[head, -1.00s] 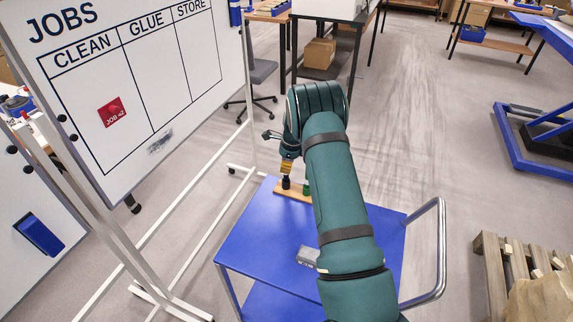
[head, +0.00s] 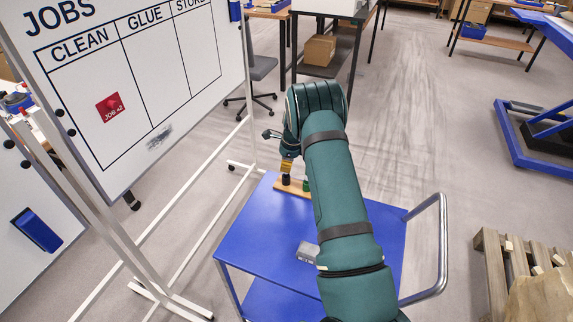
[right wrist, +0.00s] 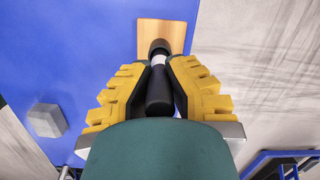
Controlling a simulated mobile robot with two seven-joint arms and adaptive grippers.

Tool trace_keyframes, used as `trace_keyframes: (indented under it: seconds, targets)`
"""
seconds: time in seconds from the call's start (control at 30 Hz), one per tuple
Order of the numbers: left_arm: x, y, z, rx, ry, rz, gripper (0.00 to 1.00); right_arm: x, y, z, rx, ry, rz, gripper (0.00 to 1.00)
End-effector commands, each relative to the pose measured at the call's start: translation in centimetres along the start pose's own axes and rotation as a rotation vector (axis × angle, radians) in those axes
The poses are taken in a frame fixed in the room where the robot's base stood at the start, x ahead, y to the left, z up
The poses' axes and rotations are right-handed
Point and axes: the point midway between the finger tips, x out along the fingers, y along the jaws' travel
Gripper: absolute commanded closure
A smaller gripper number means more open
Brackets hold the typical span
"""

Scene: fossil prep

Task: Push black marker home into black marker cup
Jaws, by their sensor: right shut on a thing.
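My right gripper (head: 287,164) is over the far left end of the blue cart, above a wooden strip (head: 297,191). In the right wrist view its yellow fingers (right wrist: 159,85) are shut on the black marker (right wrist: 159,95). The marker's white band shows just short of the black marker cup (right wrist: 159,46), which sits on the wooden strip. The marker is in line with the cup and its far end seems to be at or in the cup's mouth; how deep I cannot tell. My left gripper is not in view.
A grey block (head: 308,252) lies on the blue cart top (head: 270,225). The cart has a metal handle (head: 443,250) at right. A whiteboard (head: 140,80) on a white frame stands close at left. A wooden pallet (head: 490,262) is at lower right.

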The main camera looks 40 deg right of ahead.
Motion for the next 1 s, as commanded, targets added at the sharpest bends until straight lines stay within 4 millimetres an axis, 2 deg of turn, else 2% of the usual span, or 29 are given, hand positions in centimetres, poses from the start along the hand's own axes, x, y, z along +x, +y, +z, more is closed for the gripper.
trace_keyframes:
  seconds: [0.7,0.73,0.8,1.0]
  targets:
    - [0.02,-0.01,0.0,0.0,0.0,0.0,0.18,0.05,-0.03,0.04,0.0,-0.001,-0.001,1.0]
    - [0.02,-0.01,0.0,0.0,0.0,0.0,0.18,0.05,-0.02,0.03,0.0,-0.001,-0.001,0.83]
    - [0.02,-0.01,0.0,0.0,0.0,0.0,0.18,0.06,-0.02,0.02,0.0,-0.001,-0.001,0.61]
    - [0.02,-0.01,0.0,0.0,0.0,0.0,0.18,0.07,-0.02,0.01,0.0,-0.001,-0.001,0.61]
